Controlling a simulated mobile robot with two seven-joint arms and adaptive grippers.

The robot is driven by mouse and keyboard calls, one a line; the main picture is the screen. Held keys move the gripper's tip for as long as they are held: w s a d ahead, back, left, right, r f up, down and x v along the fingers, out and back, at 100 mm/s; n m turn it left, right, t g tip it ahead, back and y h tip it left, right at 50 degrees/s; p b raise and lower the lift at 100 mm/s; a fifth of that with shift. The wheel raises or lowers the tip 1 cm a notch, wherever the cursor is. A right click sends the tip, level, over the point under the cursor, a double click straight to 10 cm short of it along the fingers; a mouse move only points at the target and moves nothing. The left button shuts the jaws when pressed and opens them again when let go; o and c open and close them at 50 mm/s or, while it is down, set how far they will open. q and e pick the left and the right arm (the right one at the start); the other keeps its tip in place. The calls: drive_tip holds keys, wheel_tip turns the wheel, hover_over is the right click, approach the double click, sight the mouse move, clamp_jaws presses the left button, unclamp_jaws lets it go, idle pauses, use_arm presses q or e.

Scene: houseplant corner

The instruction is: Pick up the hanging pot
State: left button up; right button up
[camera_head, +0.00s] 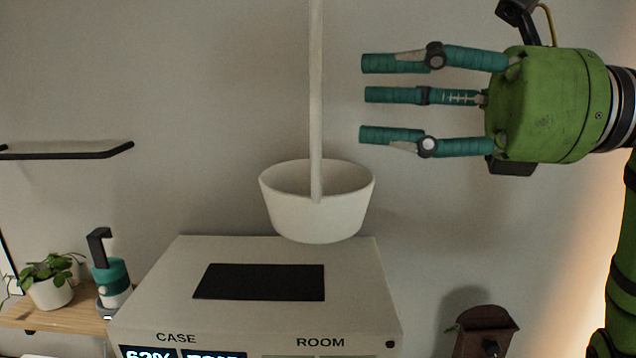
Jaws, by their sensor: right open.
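The hanging pot (318,215) is a white, empty-looking bowl in the middle of the head view. A pale vertical strap or rod (316,90) runs up from it and out of the top of the picture. My right gripper (362,98) is green with teal fingers. It is open and empty, its fingers spread and pointing left, above and to the right of the pot and apart from it. The fingertips are to the right of the strap and do not appear to touch it. My left gripper does not show.
Below the pot stands a white box (365,285) with a dark panel on top and CASE and ROOM displays. At left, a wooden shelf (60,318) holds a potted plant (50,290) and a teal bottle (110,278). A dark rail (65,154) is above. A brown object (484,328) is lower right.

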sight(320, 90)
drive_tip(key=a+p, duration=0.1)
drive_tip(key=w+a+p, duration=0.1)
drive_tip(key=a, duration=0.1)
drive_tip(key=a+p, duration=0.1)
drive_tip(key=a, duration=0.1)
drive_tip(key=shift+w+a+r+p, duration=0.25)
drive_tip(key=shift+w+r+p, duration=0.1)
drive_tip(key=shift+r, duration=0.05)
drive_tip(key=shift+a+f, duration=0.15)
drive_tip(key=shift+a, duration=0.3)
drive_tip(key=shift+w, duration=0.1)
clamp_jaws()
